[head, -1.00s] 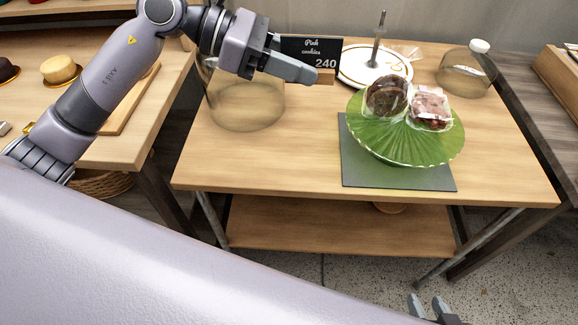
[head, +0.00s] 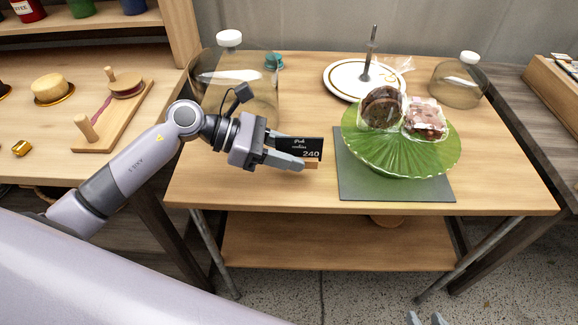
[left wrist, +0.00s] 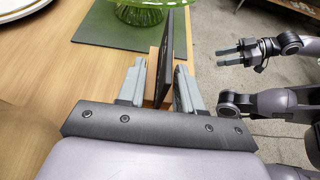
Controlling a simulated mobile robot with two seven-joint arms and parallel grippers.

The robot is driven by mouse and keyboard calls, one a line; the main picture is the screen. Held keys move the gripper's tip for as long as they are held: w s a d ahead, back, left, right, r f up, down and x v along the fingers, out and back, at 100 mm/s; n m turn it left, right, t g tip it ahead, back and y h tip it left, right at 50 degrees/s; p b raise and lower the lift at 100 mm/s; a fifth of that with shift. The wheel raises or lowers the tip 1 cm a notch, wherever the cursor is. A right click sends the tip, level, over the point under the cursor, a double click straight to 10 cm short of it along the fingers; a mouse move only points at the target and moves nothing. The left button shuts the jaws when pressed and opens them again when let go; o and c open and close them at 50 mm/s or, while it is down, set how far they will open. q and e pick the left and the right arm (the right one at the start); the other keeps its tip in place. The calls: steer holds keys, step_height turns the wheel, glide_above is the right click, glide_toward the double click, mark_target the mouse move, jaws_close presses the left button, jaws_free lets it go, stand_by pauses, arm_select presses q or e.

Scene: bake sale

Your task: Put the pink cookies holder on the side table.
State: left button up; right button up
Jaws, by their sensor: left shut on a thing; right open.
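The pink cookies holder (head: 306,147) is a black sign reading "Pink cookies 240" on a small wooden base. My left gripper (head: 303,164) is shut on it and holds it upright over the front left part of the light wooden table (head: 240,185). I cannot tell whether its base touches the tabletop. In the left wrist view the holder (left wrist: 178,45) shows edge-on between the two fingers (left wrist: 160,85). My right gripper (head: 427,318) is at the bottom edge of the head view, below the table front. It shows open and empty in the left wrist view (left wrist: 238,52).
A green cake stand (head: 395,155) with wrapped baked goods stands on a dark mat (head: 350,188) right of the holder. A glass dome (head: 235,85) stands behind my left gripper. A white plate with a spike (head: 345,82) and another dome (head: 458,85) are at the back.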

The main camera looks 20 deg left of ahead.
mark_target(289, 177)
arm_select(q)
steer(key=shift+f, duration=1.95)
steer(key=shift+f+b, duration=0.2)
steer(key=shift+b, duration=0.25)
steer(key=o, duration=1)
steer(key=shift+r, duration=0.15)
steer(key=shift+r+p, duration=0.15)
steer(key=shift+p, duration=0.2)
steer(key=v, duration=1)
steer(key=shift+a+b, duration=0.3)
steer(key=shift+b, duration=0.1)
steer(key=shift+s+a+r, duration=0.25)
steer(key=shift+a+r, duration=0.1)
steer(key=shift+a, duration=0.25)
